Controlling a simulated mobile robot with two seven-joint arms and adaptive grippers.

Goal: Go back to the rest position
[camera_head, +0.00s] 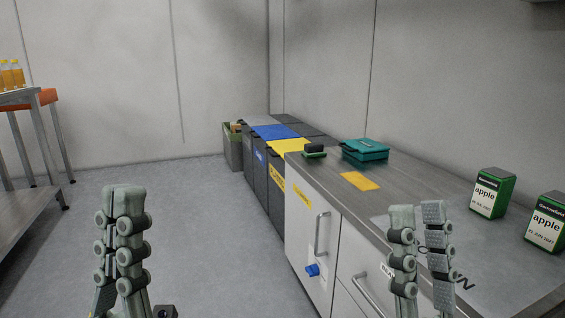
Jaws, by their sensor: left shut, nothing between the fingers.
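My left gripper (124,205) is upright at the lower left, over the grey floor. Its fingers are together with nothing between them. My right gripper (418,216) is upright at the lower right, in front of the counter. Its two fingers stand apart with a narrow gap, and I see nothing held between them. The lower parts of both grippers are cut off by the bottom edge of the view.
A steel-topped counter (403,181) fills the right side, with two green-and-white apple boxes (489,196) (545,226), a teal case (365,150) and a yellow card (360,181). Bins (262,172) stand behind it. A table (20,97) with bottles is left. The middle floor is clear.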

